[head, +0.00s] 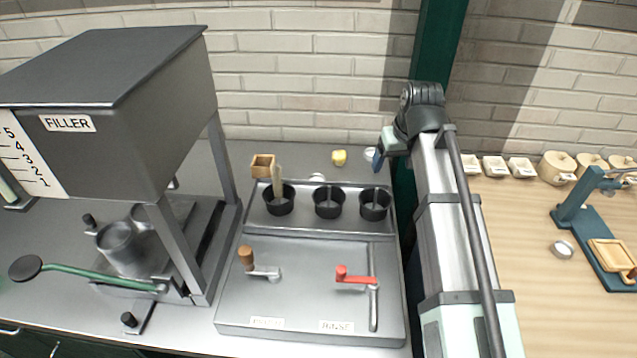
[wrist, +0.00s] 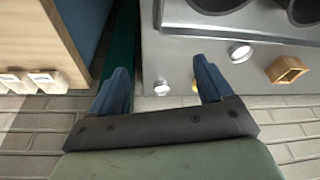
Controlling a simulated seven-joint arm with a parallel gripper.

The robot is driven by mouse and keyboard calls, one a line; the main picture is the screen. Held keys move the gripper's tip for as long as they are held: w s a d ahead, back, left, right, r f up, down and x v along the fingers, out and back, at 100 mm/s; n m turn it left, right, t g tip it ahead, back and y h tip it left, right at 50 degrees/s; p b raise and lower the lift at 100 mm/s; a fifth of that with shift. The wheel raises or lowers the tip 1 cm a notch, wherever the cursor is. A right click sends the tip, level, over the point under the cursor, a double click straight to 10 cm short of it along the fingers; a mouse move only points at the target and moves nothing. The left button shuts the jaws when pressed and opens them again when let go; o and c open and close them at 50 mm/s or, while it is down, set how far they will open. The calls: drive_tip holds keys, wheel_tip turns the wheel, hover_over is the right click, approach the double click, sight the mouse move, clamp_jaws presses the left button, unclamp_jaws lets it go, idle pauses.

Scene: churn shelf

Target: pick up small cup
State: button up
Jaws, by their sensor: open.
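A small pale round piece (head: 370,153), which looks like a small cup, sits on the grey counter near the wall, just left of my gripper (head: 378,160). I cannot tell for sure which one the task names.
A yellow lump (head: 339,157) and a wooden box (head: 263,165) stand nearby. Several black cups (head: 328,201) sit in the metal station (head: 300,300). A green post (head: 437,50) rises close to my arm. The brick wall (head: 300,75) is behind.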

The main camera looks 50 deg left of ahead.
sight(317, 175)
drive_tip(key=s+a+r+n+g, duration=0.1)
drive_tip(key=s+a+n, duration=0.25)
drive_tip(key=a, duration=0.45)
drive_tip(key=s+a+r+n+g, duration=0.15)
drive_tip(key=s+a, duration=0.25)
drive_tip(key=a, duration=0.4)
drive_tip(key=f+n, duration=0.1)
drive_tip(key=f, duration=0.3)
drive_tip(key=s+a+f+n, duration=0.1)
drive_tip(key=f, duration=0.4)
drive_tip(key=f+n+h, duration=0.1)
drive_tip(key=f, duration=0.3)
drive_tip(key=shift+s+a+f+t, duration=0.25)
drive_tip(key=shift+s+a+f, duration=0.05)
drive_tip(key=shift+c, duration=0.2)
drive_tip(key=c, duration=1.1)
drive_tip(key=shift+r, duration=0.1)
